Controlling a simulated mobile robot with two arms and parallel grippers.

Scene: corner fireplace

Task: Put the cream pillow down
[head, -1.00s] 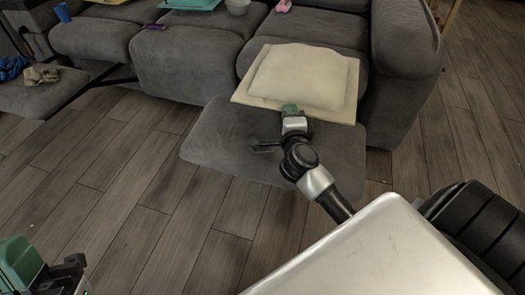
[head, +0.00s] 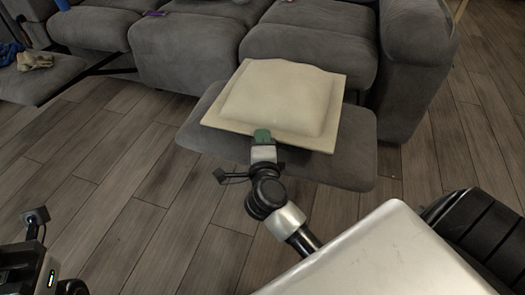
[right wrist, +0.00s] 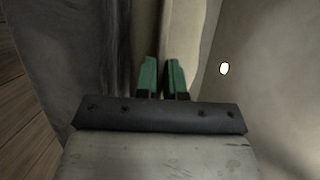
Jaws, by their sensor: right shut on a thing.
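The cream pillow (head: 283,97) is a square cushion with a flat border, lying roughly level over the grey footrest (head: 345,165) at the sofa's right end. Its near edge hangs over the footrest's middle; I cannot tell whether it touches the cushion below. My right gripper (head: 262,136) is shut on the pillow's near border. In the right wrist view its green fingers (right wrist: 163,77) are close together, with the cream pillow (right wrist: 205,45) filling the area ahead and to the right.
The grey sofa (head: 185,50) stands behind, with a thick armrest (head: 415,50) at right. Another footrest (head: 40,85) sticks out at far left with a tan cloth (head: 35,60) on it. The wood floor (head: 150,190) in front is clear.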

